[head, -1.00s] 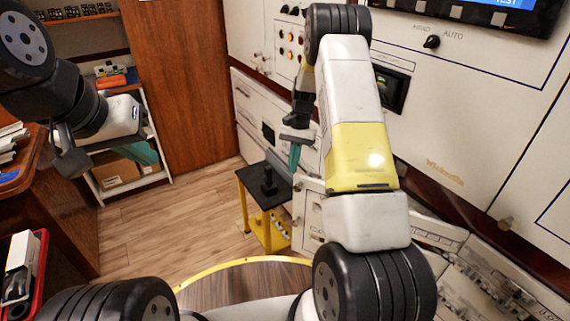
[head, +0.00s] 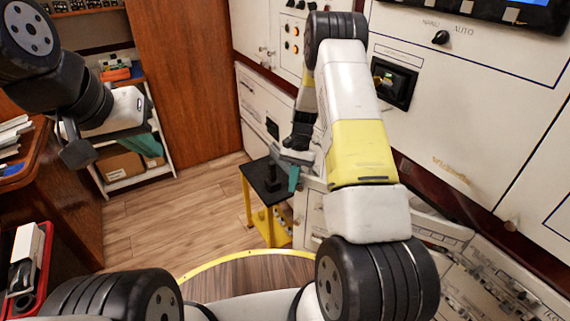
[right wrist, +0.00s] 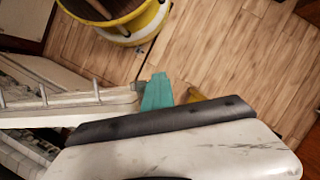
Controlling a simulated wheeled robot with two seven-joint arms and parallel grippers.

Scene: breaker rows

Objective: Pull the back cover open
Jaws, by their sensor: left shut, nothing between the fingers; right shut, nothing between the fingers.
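My right gripper (head: 293,178) is shut and empty, its teal fingertips pointing down beside the low white cabinets at the right wall. In the right wrist view its teal fingers (right wrist: 158,92) are beside the end of a white cover edge (right wrist: 70,108), close to a small grey knob (right wrist: 138,87); I cannot tell if they touch. In the head view a low white cover (head: 312,215) shows partly below the gripper, and my forearm hides much of it. I cannot tell surely which cover is the back one. My left gripper (head: 135,142) is shut and empty at the left, away from the cabinets.
A yellow-framed stand (head: 262,212) with a black top is just left of my right gripper. Tilted panels (head: 470,270) are at the lower right. A shelf (head: 152,165) and a wooden desk (head: 60,190) are at the left. Wooden floor (head: 160,225) between is clear.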

